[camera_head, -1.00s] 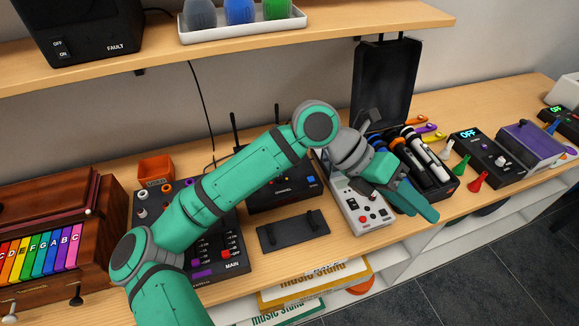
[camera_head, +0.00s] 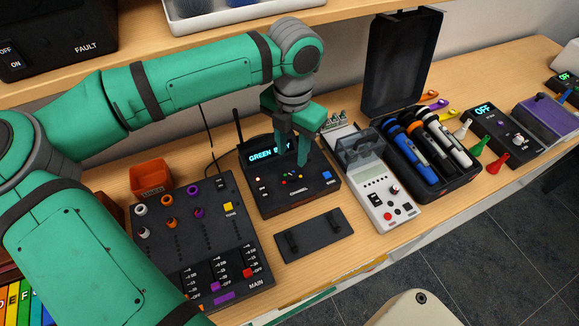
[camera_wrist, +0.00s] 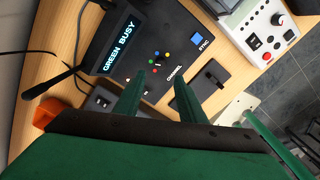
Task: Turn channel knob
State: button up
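The black receiver box (camera_head: 318,190) stands on the bench, and its lit display (camera_head: 268,152) reads "GREEN BUSY". It also shows in the wrist view (camera_wrist: 128,68). Its small dark channel knob (camera_wrist: 158,58) sits above the word CHANNEL, ringed by coloured dots. My gripper (camera_head: 293,160) points down over the box's front panel. In the wrist view my gripper (camera_wrist: 160,77) is open, its two green fingers apart with nothing between them. The knob lies just beyond the fingertips, roughly in line with the gap. I cannot tell the exact height left above it.
A black mixer (camera_head: 190,235) is left of the receiver, with an orange bin (camera_head: 151,178) behind it. A dark stand (camera_head: 314,235) lies in front. A grey-white instrument (camera_head: 378,193) and a microphone case (camera_head: 463,183) are at right. The shelf (camera_head: 345,14) overhangs behind.

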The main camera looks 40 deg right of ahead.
aim_at(292, 175)
notch_tip(292, 175, down, 9)
dwell(0.4)
grip_shut()
